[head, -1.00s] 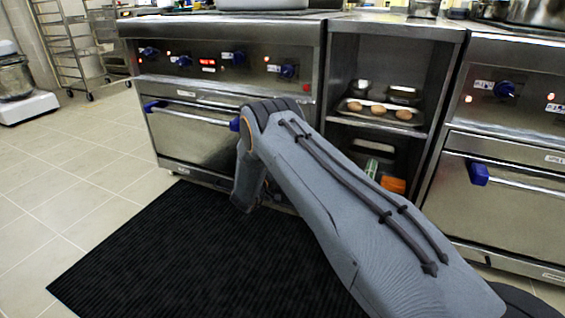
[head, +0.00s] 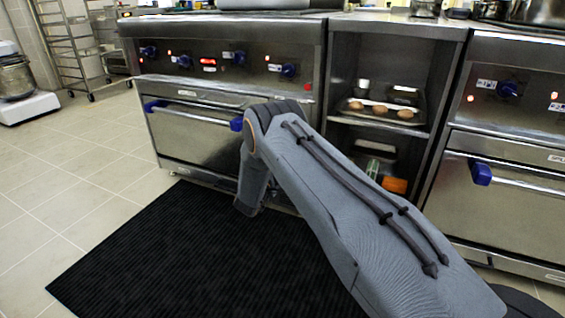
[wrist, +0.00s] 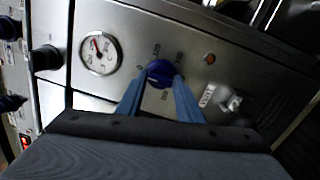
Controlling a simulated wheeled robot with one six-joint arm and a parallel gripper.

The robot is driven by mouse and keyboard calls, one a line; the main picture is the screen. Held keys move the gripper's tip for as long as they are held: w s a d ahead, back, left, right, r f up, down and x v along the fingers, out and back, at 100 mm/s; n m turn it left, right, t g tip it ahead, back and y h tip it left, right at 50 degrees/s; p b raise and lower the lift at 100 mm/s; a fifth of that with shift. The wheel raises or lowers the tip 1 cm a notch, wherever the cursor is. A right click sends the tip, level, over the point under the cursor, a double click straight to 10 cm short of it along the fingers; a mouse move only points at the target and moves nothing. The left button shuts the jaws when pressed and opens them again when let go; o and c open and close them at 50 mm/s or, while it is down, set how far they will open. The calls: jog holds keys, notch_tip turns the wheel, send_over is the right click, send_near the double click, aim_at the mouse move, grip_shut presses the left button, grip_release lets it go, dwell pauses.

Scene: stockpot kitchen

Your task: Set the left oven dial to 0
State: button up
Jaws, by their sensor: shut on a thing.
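In the wrist view a round blue dial (wrist: 160,73) sits on a steel panel, with small number marks around it, among them a 0 at its left. My gripper's two blue fingers (wrist: 158,86) reach up to the dial and are shut on it, one finger on each side. The dial's pointer is too small to read. In the head view the left oven's panel carries several blue dials, one of them the far left dial (head: 149,52). My gripper is hidden there behind my arm, so I cannot match the held dial to one in that view.
A round white gauge (wrist: 100,50) with a red needle is left of the held dial. A black knob (wrist: 46,58) is farther left, and a metal switch (wrist: 232,103) is to the right. A shelf tray (head: 372,111) with brown items stands between the ovens. A black mat (head: 160,262) covers the floor.

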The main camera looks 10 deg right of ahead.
dwell(0.6)
jog(key=o, duration=1)
jog(key=shift+d, duration=0.15)
jog(key=shift+s, duration=0.15)
jog(key=p+v, duration=0.2)
jog(key=v, duration=0.5)
jog(key=shift+s+a+p, duration=0.2)
jog(key=shift+a+p, duration=0.05)
jog(key=shift+p, duration=0.15)
